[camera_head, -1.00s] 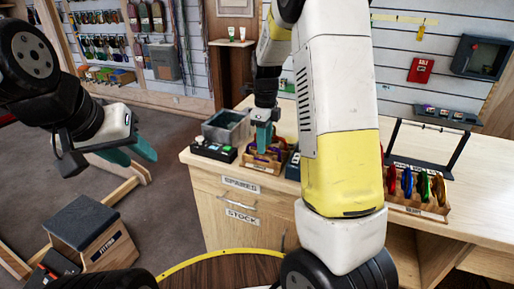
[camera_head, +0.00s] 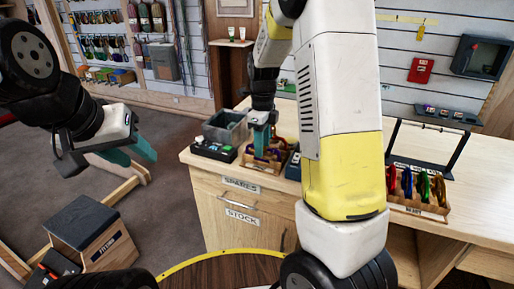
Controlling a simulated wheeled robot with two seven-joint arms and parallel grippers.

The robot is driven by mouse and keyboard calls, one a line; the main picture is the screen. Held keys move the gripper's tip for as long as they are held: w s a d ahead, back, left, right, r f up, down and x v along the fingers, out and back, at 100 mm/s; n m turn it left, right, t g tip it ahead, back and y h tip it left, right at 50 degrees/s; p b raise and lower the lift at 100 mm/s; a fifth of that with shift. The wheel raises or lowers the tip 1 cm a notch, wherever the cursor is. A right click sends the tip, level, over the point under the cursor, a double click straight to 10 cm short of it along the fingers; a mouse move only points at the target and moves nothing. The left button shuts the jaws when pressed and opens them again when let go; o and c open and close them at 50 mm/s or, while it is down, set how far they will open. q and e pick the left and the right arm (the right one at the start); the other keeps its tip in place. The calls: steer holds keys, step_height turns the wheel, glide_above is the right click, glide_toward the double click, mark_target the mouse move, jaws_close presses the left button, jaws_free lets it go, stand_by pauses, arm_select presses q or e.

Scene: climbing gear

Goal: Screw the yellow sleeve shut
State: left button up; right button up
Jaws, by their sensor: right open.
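My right gripper (camera_head: 261,143) points down at a small wooden tray (camera_head: 252,163) on the counter. Its teal fingers are open, among or just above purple and orange pieces (camera_head: 275,154) there. These look like carabiners, partly hidden by the fingers. A yellow sleeve cannot be made out at this size; whether the fingers touch anything cannot be told. My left gripper (camera_head: 138,155) hangs at the left over the floor, its teal fingers apart and empty, away from the counter.
A grey bin (camera_head: 226,127) and a black box (camera_head: 213,151) stand left of the tray. A rack of coloured carabiners (camera_head: 420,187) and a dark frame (camera_head: 432,150) stand at the right. My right arm hides the counter's middle.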

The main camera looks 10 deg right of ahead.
mark_target(265, 148)
steer(key=shift+f, duration=0.2)
steer(key=shift+f, duration=1.25)
steer(key=shift+w+d, duration=0.65)
steer(key=shift+w, duration=0.3)
steer(key=shift+r, duration=0.1)
steer(key=shift+s+a+r, duration=0.15)
steer(key=shift+s+r, duration=0.05)
steer(key=shift+r, duration=0.5)
steer(key=shift+s+a+r, duration=0.15)
steer(key=shift+r, duration=0.5)
steer(key=shift+s+a, duration=0.45)
steer(key=shift+s, duration=0.15)
